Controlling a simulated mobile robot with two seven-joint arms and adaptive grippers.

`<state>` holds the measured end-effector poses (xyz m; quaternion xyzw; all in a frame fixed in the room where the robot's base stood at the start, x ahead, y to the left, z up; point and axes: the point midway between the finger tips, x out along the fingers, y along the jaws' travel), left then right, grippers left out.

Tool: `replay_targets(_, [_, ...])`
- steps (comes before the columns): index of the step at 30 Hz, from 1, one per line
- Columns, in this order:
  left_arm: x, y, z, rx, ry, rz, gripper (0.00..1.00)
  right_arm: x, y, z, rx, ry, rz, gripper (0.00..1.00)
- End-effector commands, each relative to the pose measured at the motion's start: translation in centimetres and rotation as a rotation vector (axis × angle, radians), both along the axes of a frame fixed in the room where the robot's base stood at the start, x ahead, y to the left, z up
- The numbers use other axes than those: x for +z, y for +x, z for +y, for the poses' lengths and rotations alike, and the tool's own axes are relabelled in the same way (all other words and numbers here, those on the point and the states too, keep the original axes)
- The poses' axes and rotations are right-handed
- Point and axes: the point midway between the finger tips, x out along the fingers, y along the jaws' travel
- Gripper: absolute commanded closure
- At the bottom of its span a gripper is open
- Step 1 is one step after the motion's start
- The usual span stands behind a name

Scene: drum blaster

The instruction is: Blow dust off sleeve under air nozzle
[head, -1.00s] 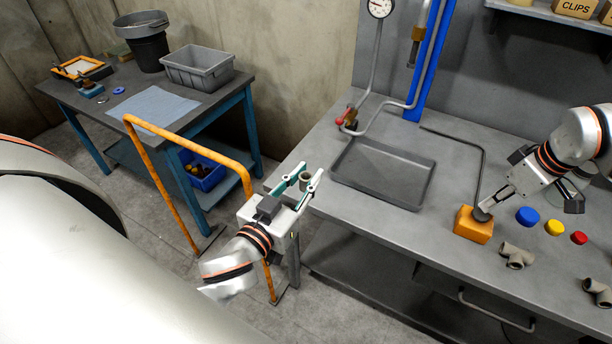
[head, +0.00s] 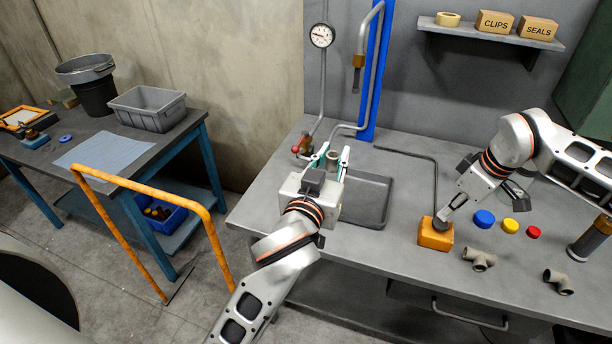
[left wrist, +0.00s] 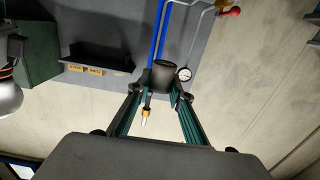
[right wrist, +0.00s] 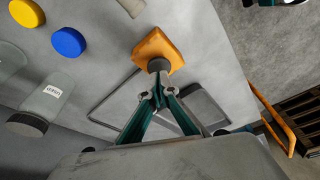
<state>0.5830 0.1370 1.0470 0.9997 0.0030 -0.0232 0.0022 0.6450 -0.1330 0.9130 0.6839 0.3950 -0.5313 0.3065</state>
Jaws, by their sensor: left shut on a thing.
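My left gripper (head: 334,160) is shut on the grey-brown sleeve (head: 333,157), holding it over the bench near the tray's far left corner. The sleeve also shows between the fingertips in the left wrist view (left wrist: 164,76). The air nozzle (head: 357,75), with a brass collar, hangs from a bent pipe above and slightly right of the sleeve in the head view. It also shows in the left wrist view (left wrist: 146,113). My right gripper (head: 449,213) is shut, its tips at the dark knob (right wrist: 158,65) on the orange block (head: 435,235); contact is unclear.
A shallow grey tray (head: 382,207) lies on the bench (head: 300,250). A red valve handle (head: 296,149) and gauge (head: 321,36) are behind. Caps and pipe fittings (head: 479,259) lie right. An orange rail (head: 150,182) stands left, before a table with a grey bin (head: 147,108).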

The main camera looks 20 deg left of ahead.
Motion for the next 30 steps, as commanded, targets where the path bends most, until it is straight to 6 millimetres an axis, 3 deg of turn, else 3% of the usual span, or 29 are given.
replay_targets(8, [0.8, 1.2, -0.8, -0.006, 0.006, -0.001, 1.0, 0.0, 0.0, 0.0, 0.0, 0.0, 0.0, 1.0])
replay_targets(30, [0.8, 7.8, -0.8, -0.005, 0.007, -0.003, 1.0, 0.0, 0.0, 0.0, 0.0, 0.0, 0.0, 1.0])
